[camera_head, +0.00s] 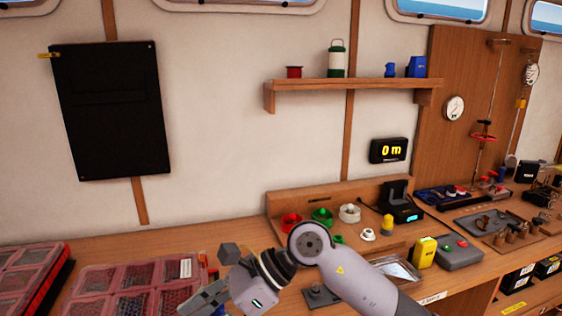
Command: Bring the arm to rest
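My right arm (363,284) comes in from the lower right, bends at a round joint and reaches back to the left over the bench. Its gripper (200,303) is at the bottom edge, beside the clear-lidded red organiser box (130,278). My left arm and gripper are not in view.
The wooden bench (225,234) runs along the wall. Behind my arm stand red and green spools (322,216), a yellow box (424,252) and a metal tray (402,268). Another red organiser (25,275) is at far left. A shelf (350,84) hangs above.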

